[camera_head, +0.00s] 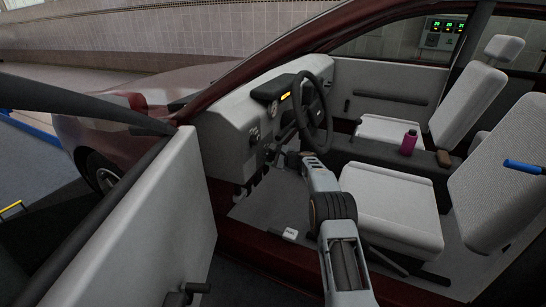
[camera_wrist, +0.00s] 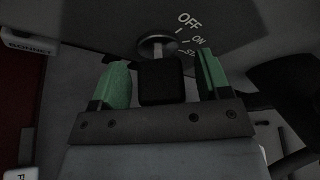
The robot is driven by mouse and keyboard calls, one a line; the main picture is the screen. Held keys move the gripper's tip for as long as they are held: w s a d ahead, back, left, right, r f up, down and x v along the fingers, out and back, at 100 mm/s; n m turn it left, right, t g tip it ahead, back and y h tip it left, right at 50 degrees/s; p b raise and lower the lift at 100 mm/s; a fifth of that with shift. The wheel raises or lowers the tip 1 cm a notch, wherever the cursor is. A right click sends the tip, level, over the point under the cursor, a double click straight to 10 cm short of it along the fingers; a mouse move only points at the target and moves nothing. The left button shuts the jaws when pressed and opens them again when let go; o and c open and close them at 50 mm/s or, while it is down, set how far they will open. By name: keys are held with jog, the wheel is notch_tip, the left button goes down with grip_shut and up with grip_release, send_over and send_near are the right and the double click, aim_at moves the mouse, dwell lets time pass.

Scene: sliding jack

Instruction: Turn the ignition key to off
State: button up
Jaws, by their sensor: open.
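In the wrist view the ignition key (camera_wrist: 160,82) has a square black head and a short shaft. The shaft goes into a round metal ignition lock (camera_wrist: 157,43) on the dark dash panel. White marks (camera_wrist: 189,20) reading OFF, ON and a partly hidden third word lie up and right of the lock. My gripper (camera_wrist: 162,62) is open. Its green finger pads stand on either side of the key head, with a visible gap on each side. In the head view my gripper (camera_head: 290,159) is under the dashboard, below the steering wheel; the key cannot be made out there.
The steering wheel (camera_head: 314,112) is just above my arm. The open car door (camera_head: 165,225) is at the left, the driver's seat (camera_head: 392,205) at the right. A BONNET label (camera_wrist: 30,46) is at the wrist view's upper left.

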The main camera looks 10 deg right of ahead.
jog(key=shift+c, duration=0.2)
jog(key=c, duration=0.9)
jog(key=f+n+b, duration=0.1)
jog(key=b, duration=0.4)
jog(key=shift+f+t, duration=0.1)
jog(key=shift+t, duration=0.2)
jog(key=n+t+b, duration=0.1)
jog(key=b, duration=0.6)
jog(key=shift+f+n, duration=0.1)
jog(key=shift+n, duration=0.2)
jog(key=n+b, duration=0.1)
jog(key=b, duration=0.3)
jog(key=shift+r+n+t, duration=0.2)
jog(key=shift+n+t, duration=0.2)
jog(key=shift+r+n+t+y+b, duration=0.35)
jog(key=shift+n+b, duration=0.3)
jog(key=shift+n, duration=0.35)
jog(key=o, duration=0.9)
jog(key=shift+o, duration=0.2)
